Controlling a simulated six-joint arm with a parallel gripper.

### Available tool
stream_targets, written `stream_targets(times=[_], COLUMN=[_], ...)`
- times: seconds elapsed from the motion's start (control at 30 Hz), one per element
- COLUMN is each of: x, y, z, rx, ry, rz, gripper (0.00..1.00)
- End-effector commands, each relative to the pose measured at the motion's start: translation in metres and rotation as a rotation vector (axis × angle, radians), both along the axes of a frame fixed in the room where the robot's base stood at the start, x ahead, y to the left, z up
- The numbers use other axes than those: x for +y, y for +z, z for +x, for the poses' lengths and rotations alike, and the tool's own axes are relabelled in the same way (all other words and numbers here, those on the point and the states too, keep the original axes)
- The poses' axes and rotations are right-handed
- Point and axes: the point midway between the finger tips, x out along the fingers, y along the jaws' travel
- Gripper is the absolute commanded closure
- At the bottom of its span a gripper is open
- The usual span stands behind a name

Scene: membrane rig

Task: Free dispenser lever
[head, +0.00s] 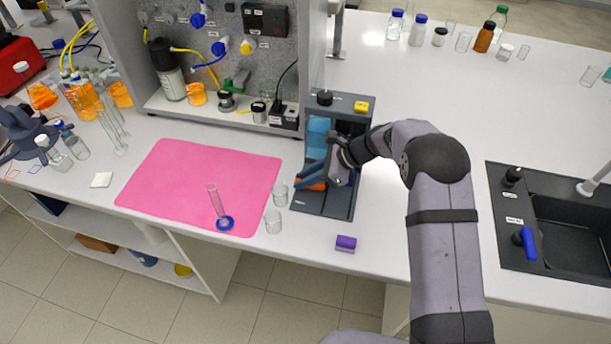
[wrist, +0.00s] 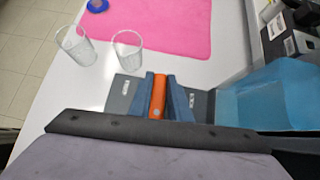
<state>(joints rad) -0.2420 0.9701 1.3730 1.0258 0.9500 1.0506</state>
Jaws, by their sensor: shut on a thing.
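The dispenser (head: 345,103) is a dark grey unit with a blue translucent tank, standing on the white bench in the middle of the head view. Its grey base (wrist: 121,94) also shows in the wrist view. The orange lever (wrist: 157,97) lies between the two blue fingers of my gripper (wrist: 158,82), which are shut on it from both sides. In the head view the orange lever (head: 316,187) shows only partly beside my gripper (head: 309,178), at the front of the dispenser. My wrist hides the rest of the lever and part of the dispenser.
Two clear beakers (head: 280,194) (head: 273,221) stand just left of the dispenser. A pink mat (head: 200,180) holds a glass cylinder with a blue foot (head: 224,222). A purple block (head: 346,243) lies in front. A dark sink (head: 570,235) is at right.

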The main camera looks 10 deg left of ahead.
Motion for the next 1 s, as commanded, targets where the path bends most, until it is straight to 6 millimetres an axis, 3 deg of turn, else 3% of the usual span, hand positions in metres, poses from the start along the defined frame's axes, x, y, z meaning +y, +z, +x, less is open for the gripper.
stream_targets(times=[0.37, 0.87, 0.9, 0.93, 1.0], x=[-0.0004, 0.0000, 0.0000, 0.0000, -0.0002], y=[-0.0004, 0.0011, 0.0011, 0.0011, 0.0010], z=[-0.0059, -0.0068, -0.0068, -0.0068, -0.0067], rx=[0.000, 0.000, 0.000, 0.000, 0.000], ry=[0.176, 0.199, 0.199, 0.199, 0.199], rz=[0.002, 0.004, 0.004, 0.003, 0.003], gripper=[1.00, 1.00, 0.73, 0.66, 0.64])
